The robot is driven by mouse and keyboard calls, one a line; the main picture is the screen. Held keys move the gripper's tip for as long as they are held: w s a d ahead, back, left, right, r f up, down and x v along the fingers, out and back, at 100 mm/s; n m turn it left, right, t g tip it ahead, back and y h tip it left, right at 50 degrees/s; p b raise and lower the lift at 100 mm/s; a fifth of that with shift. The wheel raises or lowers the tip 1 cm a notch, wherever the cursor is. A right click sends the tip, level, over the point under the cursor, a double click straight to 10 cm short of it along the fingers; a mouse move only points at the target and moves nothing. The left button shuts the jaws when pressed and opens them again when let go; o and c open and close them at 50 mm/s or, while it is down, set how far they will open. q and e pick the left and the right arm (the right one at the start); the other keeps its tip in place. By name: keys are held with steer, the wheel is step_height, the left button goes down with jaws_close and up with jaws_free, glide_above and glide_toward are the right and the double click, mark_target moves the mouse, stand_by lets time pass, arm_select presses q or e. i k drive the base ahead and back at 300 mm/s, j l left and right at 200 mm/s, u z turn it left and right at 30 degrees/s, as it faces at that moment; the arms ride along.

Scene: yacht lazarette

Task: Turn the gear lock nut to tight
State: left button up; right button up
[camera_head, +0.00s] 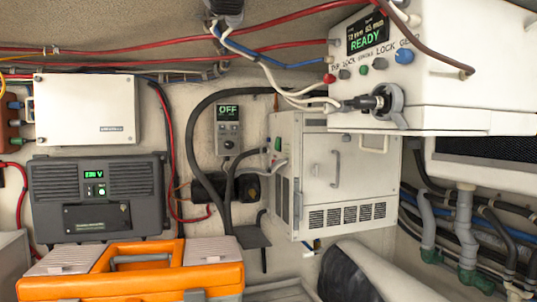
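A white control box (440,92) hangs at the upper right. Its dark display (368,34) shows green text that reads READY. Below the display is a row of printed labels, the last of which looks like GEAR, with a blue knob (404,57) beside it. A grey ring-shaped nut with a lug (397,96) sits at the box's lower front edge, around a black plug (362,103) with a cable. It looks like the gear lock nut, but I cannot read whether it is tight. Neither of my grippers is in view.
An orange toolbox (150,290) stands at the front left. A dark grey unit (98,217) and a white panel (85,110) are on the wall behind. A white vented cabinet (345,185) hangs below the control box. Cables cross above; grey pipes (466,225) run at right.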

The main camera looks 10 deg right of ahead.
mark_target(378, 63)
steer(key=z, duration=1.35)
